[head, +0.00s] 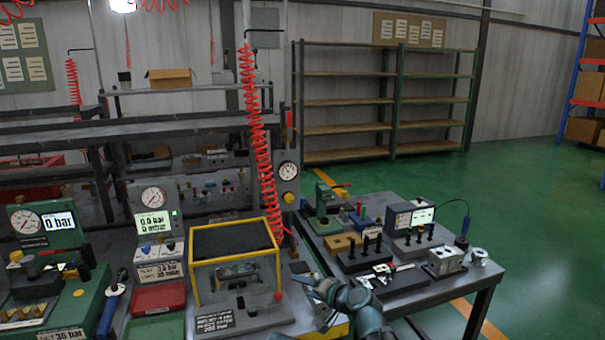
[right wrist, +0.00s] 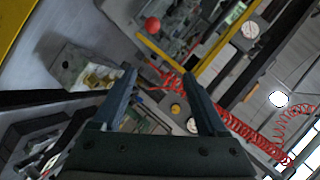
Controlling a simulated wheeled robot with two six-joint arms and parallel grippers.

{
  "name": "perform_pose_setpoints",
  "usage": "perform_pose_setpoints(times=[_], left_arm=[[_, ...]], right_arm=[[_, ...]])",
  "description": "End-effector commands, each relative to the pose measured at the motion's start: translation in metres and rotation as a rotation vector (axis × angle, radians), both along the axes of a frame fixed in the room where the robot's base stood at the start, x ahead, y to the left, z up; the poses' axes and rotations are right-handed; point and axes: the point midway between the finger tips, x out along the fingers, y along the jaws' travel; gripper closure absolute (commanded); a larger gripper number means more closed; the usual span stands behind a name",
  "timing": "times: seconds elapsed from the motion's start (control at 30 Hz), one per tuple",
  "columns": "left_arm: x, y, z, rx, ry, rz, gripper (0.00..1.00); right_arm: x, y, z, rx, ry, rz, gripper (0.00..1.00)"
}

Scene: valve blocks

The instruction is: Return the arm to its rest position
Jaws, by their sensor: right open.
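My right arm comes in at the bottom centre-right of the head view. Whether the fingers touch anything cannot be told. My left gripper does not show in the head view.
The yellow-framed box (head: 236,268) stands close on the left, with a red coiled hose (head: 257,140) hanging behind it. A table on the right holds a metal valve block (head: 444,262) and several fixtures. Green floor (head: 540,230) is clear at right.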

Motion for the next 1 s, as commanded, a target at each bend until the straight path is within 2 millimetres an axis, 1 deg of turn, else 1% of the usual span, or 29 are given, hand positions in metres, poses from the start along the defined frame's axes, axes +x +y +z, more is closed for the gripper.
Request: perform_pose_setpoints(times=[0.03,0.07,0.1,0.13,0.2,0.3,0.4,0.5,0.67,0.7,0.87,1.0], left_arm=[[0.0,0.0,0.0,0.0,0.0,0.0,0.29],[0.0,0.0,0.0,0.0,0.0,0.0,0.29],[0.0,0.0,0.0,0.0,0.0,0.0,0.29],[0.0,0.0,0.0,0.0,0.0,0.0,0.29],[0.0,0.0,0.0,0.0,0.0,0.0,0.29],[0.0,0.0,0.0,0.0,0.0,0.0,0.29],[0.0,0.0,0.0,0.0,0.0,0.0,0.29],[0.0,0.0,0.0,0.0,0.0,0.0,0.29],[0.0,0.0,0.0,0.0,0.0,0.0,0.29],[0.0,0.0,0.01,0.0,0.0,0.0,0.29],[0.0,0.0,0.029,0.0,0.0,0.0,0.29],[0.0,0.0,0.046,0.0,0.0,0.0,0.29]], right_arm=[[-0.023,-0.006,-0.017,-0.088,0.038,0.048,0.24],[-0.036,-0.01,-0.03,-0.15,0.07,0.081,0.24],[-0.055,-0.018,-0.047,-0.24,0.118,0.125,0.24],[-0.069,-0.026,-0.059,-0.306,0.157,0.155,0.24],[-0.099,-0.047,-0.084,-0.44,0.247,0.208,0.24],[-0.134,-0.076,-0.107,-0.588,0.361,0.256,0.24],[-0.163,-0.102,-0.121,-0.703,0.463,0.285,0.24],[-0.19,-0.127,-0.129,-0.798,0.556,0.301,0.24],[-0.228,-0.163,-0.134,-0.925,0.697,0.309,0.24],[-0.228,-0.151,-0.124,-0.937,0.69,0.338,0.24],[-0.241,-0.117,-0.105,-0.991,0.681,0.427,0.24],[-0.256,-0.089,-0.088,-1.044,0.674,0.505,0.24]])
